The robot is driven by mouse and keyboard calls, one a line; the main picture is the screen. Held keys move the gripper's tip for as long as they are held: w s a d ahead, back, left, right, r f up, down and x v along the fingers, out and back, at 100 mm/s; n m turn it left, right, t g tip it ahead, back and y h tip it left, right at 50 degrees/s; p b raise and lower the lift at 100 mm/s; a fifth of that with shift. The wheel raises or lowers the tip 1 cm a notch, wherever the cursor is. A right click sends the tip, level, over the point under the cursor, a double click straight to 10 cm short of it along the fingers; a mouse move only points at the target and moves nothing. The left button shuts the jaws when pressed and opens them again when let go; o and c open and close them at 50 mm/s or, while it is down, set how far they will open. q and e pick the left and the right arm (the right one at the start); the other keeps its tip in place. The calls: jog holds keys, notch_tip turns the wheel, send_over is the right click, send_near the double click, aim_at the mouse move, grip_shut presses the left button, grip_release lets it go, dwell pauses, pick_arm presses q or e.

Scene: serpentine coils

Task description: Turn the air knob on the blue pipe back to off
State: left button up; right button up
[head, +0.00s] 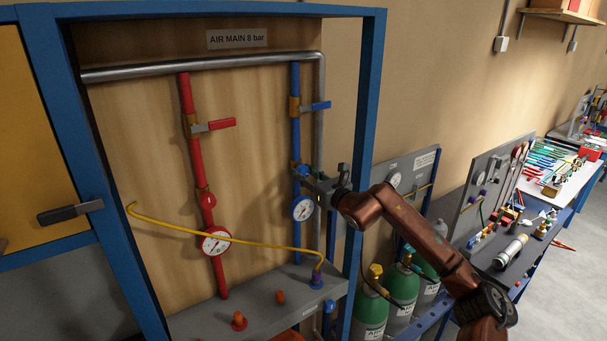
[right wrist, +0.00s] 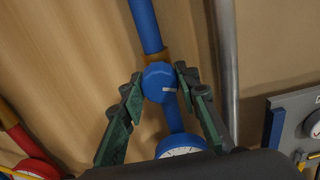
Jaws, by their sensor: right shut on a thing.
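The blue pipe (head: 296,138) runs down the wooden back panel on the right, and it also shows in the right wrist view (right wrist: 144,25). The round blue air knob (right wrist: 158,82) sits on it below a brass collar, with a pale mark on its face pointing right. My right gripper (head: 306,173) reaches in from the right and is shut on the knob, one finger on each side in the right wrist view (right wrist: 160,84). The gripper partly hides the knob in the head view. My left gripper is not in view.
A white-faced gauge (head: 303,209) sits just below the knob. A blue lever (head: 320,106) is above it. The red pipe (head: 187,95) stands left, and a yellow hose (head: 185,230) crosses below. The blue frame post (head: 367,110) and green gas cylinders (head: 371,312) are near my right arm.

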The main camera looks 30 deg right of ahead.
grip_shut()
jog(key=shift+n+b, duration=0.65)
jog(key=shift+n, duration=0.15)
jog(key=shift+n+b, duration=0.35)
jog(key=shift+n, duration=0.35)
jog(key=shift+d, duration=0.1)
jog(key=shift+c, duration=0.5)
grip_release()
jog(key=n+b, duration=0.1)
jog(key=n, duration=0.1)
jog(key=shift+f+n, duration=0.1)
jog(key=shift+n, duration=0.2)
jog(key=shift+o, duration=0.6)
jog(key=shift+n, duration=0.5)
